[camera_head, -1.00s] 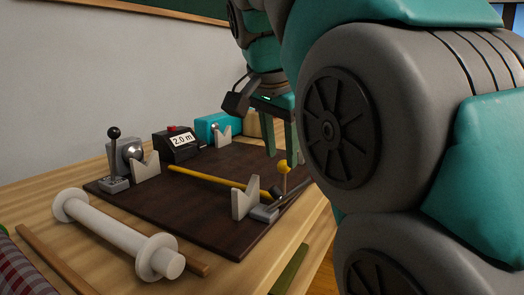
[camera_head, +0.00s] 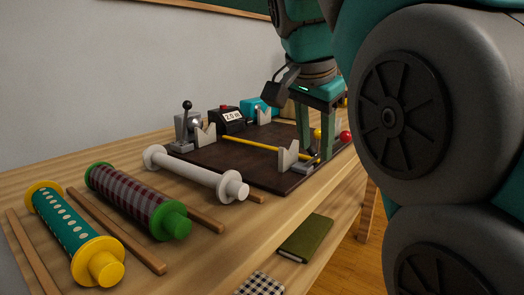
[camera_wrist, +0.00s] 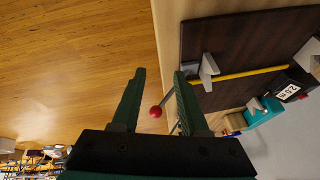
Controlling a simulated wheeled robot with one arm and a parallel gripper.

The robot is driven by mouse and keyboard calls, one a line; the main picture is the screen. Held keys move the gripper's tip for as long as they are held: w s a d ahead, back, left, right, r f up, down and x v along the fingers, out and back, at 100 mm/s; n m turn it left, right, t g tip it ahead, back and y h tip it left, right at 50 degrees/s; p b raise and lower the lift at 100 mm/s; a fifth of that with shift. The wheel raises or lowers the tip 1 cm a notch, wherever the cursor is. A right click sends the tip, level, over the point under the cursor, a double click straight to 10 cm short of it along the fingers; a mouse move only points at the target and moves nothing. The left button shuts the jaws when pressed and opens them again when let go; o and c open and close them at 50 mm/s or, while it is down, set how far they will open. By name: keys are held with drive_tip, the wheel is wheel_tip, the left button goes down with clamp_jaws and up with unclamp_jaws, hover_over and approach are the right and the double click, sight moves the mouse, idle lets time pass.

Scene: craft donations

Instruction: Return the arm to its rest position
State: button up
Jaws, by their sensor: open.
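My gripper (camera_head: 315,150) is over the front right end of the dark winding board (camera_head: 232,166) in the head view. Its two green fingers point down, spread apart with nothing between them. In the wrist view my gripper (camera_wrist: 160,75) is also open and empty. A lever with a red ball knob (camera_wrist: 155,112) shows between and beyond the fingers there; the ball (camera_head: 346,137) is also just right of the fingers in the head view. My large arm links fill the right side of the head view and hide what lies behind.
The board carries a yellow rod (camera_head: 250,143), pale V-shaped supports (camera_head: 287,156) and a black counter (camera_head: 226,119) reading 2.0 m. A white spool (camera_head: 195,172), plaid roll (camera_head: 137,200) and dotted teal roll (camera_head: 68,228) lie left. A green book (camera_head: 305,238) sits below.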

drive_tip(key=s+d+f+n+g+p, duration=0.1)
drive_tip(key=s+d+f+n+g, duration=0.15)
drive_tip(key=s+f, duration=0.45)
drive_tip(key=s+d+f+n+g, duration=0.1)
drive_tip(key=s+d+f+n, duration=0.2)
drive_tip(key=f, duration=0.8)
drive_tip(key=s+f+n+g+y, duration=0.1)
drive_tip(key=s+f+n+g, duration=0.2)
drive_tip(key=s+f, duration=1.2)
drive_tip(key=shift+d+f+n+y+p, duration=0.35)
drive_tip(key=shift+f+n+y+p, duration=0.1)
drive_tip(key=shift+f+n, duration=0.25)
drive_tip(key=shift+c, duration=0.4)
